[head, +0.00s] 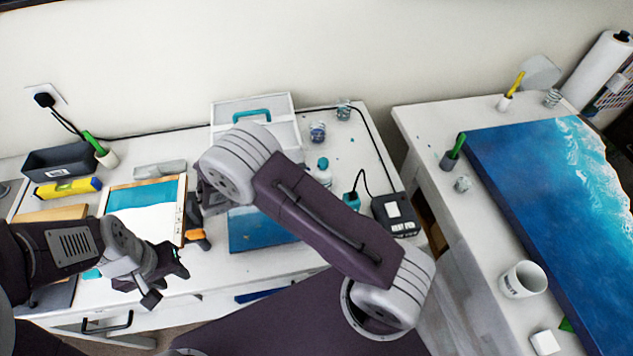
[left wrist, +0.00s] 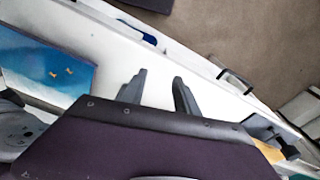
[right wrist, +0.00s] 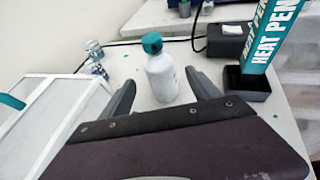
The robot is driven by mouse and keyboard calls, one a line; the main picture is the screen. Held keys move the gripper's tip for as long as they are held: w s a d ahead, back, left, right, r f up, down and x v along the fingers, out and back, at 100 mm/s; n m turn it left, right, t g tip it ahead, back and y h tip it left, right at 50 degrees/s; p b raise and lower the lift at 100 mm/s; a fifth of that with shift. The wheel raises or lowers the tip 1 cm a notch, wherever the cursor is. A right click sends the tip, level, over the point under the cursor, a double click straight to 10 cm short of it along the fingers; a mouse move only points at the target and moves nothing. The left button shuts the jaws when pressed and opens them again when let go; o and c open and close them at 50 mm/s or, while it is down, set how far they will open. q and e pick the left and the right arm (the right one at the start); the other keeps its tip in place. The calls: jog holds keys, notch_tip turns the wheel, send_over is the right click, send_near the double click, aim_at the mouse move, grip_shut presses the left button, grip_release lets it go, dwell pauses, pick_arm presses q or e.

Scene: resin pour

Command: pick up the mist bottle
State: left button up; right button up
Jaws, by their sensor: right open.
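The mist bottle (right wrist: 161,78) is white with a teal cap and stands upright on the white desk. In the head view the bottle (head: 323,172) shows just right of my right arm's elbow, which hides part of it. My right gripper (right wrist: 159,88) is open in the right wrist view, with the bottle in line between its fingertips; I cannot tell how deep it sits between them. In the head view my right arm hides this gripper. My left gripper (head: 168,284) is open and empty over the desk's front left; its parted fingers (left wrist: 157,92) show in the left wrist view.
A white case (right wrist: 55,105) is at the left. Small glass jars (right wrist: 94,58) stand behind. A second table (head: 420,120) holds a large blue panel.

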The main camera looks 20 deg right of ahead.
aim_at(315, 177)
jog(key=shift+d, duration=0.4)
jog(key=p+x, duration=0.1)
jog(key=x, duration=0.1)
jog(key=shift+d+f, duration=0.15)
jog(key=shift+d, duration=0.1)
jog(key=shift+w+d+f, duration=0.15)
jog(key=shift+d+f, duration=0.15)
jog(key=shift+d, duration=0.15)
jog(key=p+x, duration=0.1)
jog(key=x, duration=0.3)
jog(key=shift+d+r, duration=0.1)
jog(key=shift+d+f, duration=0.3)
jog(key=shift+d, duration=0.05)
jog(key=c, duration=0.8)
grip_shut()
